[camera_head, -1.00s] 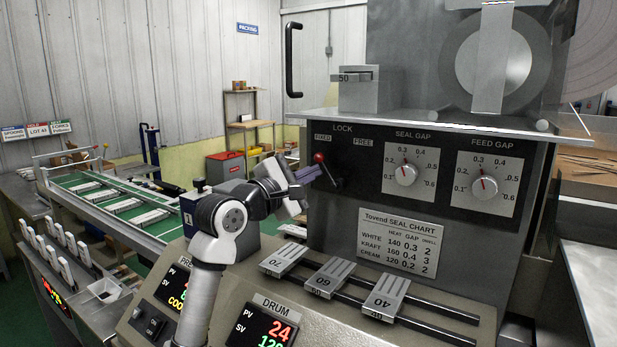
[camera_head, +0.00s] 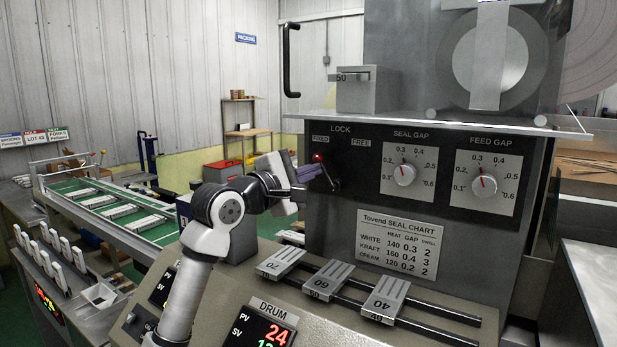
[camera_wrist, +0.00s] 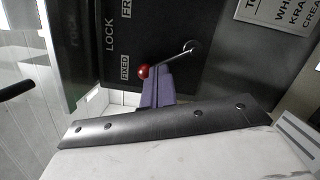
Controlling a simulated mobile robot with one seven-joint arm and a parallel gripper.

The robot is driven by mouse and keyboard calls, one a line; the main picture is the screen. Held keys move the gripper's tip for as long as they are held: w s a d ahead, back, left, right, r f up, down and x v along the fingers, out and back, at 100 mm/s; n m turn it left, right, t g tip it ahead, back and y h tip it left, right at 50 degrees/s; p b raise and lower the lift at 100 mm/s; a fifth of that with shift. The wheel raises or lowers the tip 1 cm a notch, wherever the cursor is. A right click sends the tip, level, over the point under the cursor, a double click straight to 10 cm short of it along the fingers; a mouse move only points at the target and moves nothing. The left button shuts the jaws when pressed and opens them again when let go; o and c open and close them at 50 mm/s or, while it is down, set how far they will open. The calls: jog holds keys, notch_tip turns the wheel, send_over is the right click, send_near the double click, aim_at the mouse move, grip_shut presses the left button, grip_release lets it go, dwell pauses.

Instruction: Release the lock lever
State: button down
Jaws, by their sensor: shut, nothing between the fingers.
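The lock lever (camera_head: 326,173) has a red ball knob and a short metal rod on the dark panel below the word LOCK. Its knob is at the FIXED label (camera_head: 320,140), away from the FREE label (camera_head: 361,142). In the wrist view the lever (camera_wrist: 168,60) runs from its pivot down-left to the red knob. My gripper (camera_head: 314,172) has purple fingers, shut and empty, just below the knob. In the wrist view my gripper's fingertips (camera_wrist: 157,78) lie right beside the knob and rod; I cannot tell whether they touch.
The seal gap dial (camera_head: 404,174) and feed gap dial (camera_head: 485,187) are right of the lever. A seal chart (camera_head: 402,235) is below them. Sliding weights (camera_head: 330,280) on rails stand in front. A shelf edge (camera_head: 450,121) juts out above the panel.

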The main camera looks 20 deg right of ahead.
aim_at(325, 167)
jog(key=shift+s+d+r+m+y+b, duration=0.2)
jog(key=shift+m+b, duration=0.25)
jog(key=shift+m, duration=0.2)
jog(key=shift+s+d+r+m+y+b, duration=0.15)
jog(key=shift+m+b, duration=0.3)
jog(key=shift+m, duration=0.25)
jog(key=shift+s+d+r+m+y+b, duration=0.1)
jog(key=shift+s+r+m+b, duration=0.1)
jog(key=shift+m+b, duration=0.35)
jog(key=shift+s+d+r+m+g, duration=0.15)
jog(key=shift+s+m+g, duration=0.15)
jog(key=shift+m, duration=0.6)
jog(key=shift+s+d+m+y+b, duration=0.15)
jog(key=shift+s+d+m+b, duration=0.2)
jog(key=shift+m, duration=0.4)
jog(key=shift+s+d+m+y+b, duration=0.15)
jog(key=shift+m+b, duration=0.3)
jog(key=shift+m, duration=0.3)
jog(key=shift+s+d+m+y+b, duration=0.15)
jog(key=shift+s+m+y, duration=0.1)
jog(key=shift+m, duration=0.3)
jog(key=shift+s+d+m+y+b, duration=0.1)
jog(key=shift+s+d+m+b, duration=0.1)
jog(key=shift+m, duration=0.35)
jog(key=shift+a, duration=0.1)
